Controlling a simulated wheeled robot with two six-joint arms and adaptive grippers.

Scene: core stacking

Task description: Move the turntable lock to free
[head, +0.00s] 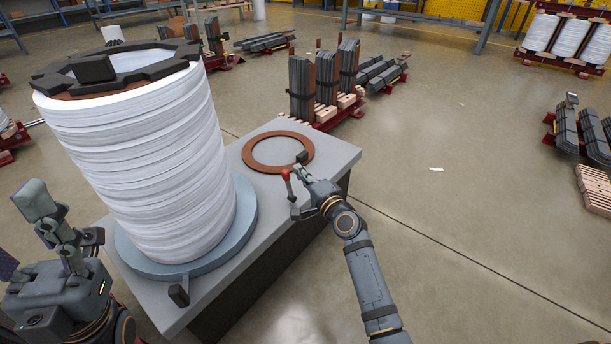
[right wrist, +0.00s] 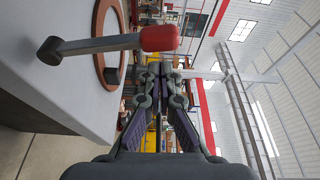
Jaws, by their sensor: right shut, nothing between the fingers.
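The lever with a red knob (head: 287,175) stands at the right part of the grey table top; I take it as the turntable lock. In the right wrist view its grey shaft runs left from the red knob (right wrist: 160,38). My right gripper (head: 299,171) is shut and empty, right beside the knob. In the right wrist view its closed fingertips (right wrist: 166,66) lie just below the knob; contact cannot be told. The blue-grey turntable (head: 150,268) carries a tall white stack (head: 140,150). My left gripper (head: 58,222) is open and empty at the left.
A brown ring (head: 250,153) lies on the table (head: 225,262) behind the lever, with a small dark block (head: 302,157) at its edge. A dark tab (head: 179,295) sticks out at the turntable's front. Red pallets with dark stacks (head: 301,88) stand behind.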

